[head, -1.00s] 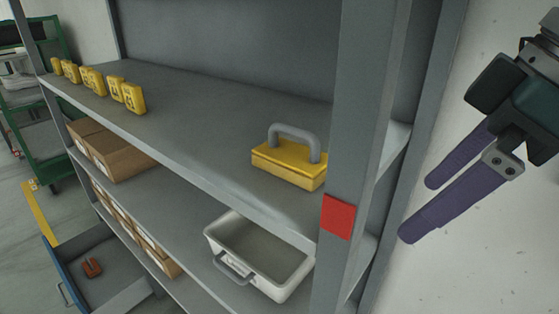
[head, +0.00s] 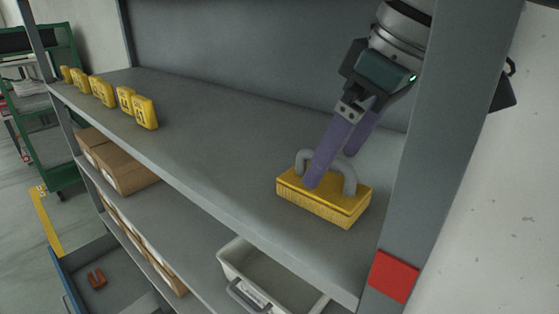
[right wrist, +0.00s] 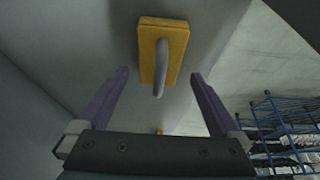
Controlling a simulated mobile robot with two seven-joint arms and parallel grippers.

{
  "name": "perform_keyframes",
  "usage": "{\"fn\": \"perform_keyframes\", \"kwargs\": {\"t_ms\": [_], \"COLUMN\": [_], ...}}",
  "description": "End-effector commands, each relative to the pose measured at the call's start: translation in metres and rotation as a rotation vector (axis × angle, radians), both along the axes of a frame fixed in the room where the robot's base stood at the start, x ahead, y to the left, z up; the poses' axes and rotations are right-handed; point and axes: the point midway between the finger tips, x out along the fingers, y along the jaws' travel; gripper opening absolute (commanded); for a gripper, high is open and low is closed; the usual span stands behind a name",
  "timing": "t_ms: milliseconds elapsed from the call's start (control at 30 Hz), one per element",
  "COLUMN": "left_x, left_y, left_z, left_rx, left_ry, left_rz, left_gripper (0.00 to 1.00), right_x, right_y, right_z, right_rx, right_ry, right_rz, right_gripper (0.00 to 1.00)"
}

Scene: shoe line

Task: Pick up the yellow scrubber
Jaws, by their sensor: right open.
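The yellow scrubber (head: 322,203) is a yellow block with a grey arched handle, resting on the upper shelf (head: 215,125) near the right post. My right gripper (head: 332,170) is at the scrubber in the head view, with one purple finger passing in front of the handle and the other behind it. In the right wrist view, the scrubber (right wrist: 163,52) lies ahead of the two spread fingers (right wrist: 160,78), its handle pointing between them. The right gripper is open and empty. Whether a finger touches the handle cannot be told. My left gripper is not in view.
Several yellow number blocks (head: 103,91) stand at the shelf's left. Cardboard boxes (head: 122,166) and a white bin (head: 231,262) are on the shelf below. The grey post (head: 436,150) with a red patch (head: 393,276) stands right of the scrubber. The shelf's middle is clear.

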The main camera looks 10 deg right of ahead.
Motion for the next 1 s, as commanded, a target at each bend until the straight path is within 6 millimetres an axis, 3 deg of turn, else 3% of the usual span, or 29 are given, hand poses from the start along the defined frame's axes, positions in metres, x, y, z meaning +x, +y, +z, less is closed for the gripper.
{"fn": "perform_keyframes", "kwargs": {"t_ms": [133,400,700,1000], "left_x": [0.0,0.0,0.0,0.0], "left_y": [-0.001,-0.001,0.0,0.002], "left_z": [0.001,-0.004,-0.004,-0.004], "left_rx": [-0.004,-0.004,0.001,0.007], "left_ry": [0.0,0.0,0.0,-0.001], "left_rz": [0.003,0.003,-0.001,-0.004], "left_gripper": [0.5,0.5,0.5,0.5], "right_x": [0.008,0.02,0.022,0.022], "right_y": [0.007,0.016,0.017,0.017], "right_z": [0.001,-0.041,-0.047,-0.046], "right_rx": [-0.001,-0.003,-0.003,-0.002], "right_ry": [-0.001,0.002,-0.001,-0.001], "right_rz": [0.001,0.0,0.001,0.0], "right_gripper": [1.0,1.0,1.0,0.69]}}
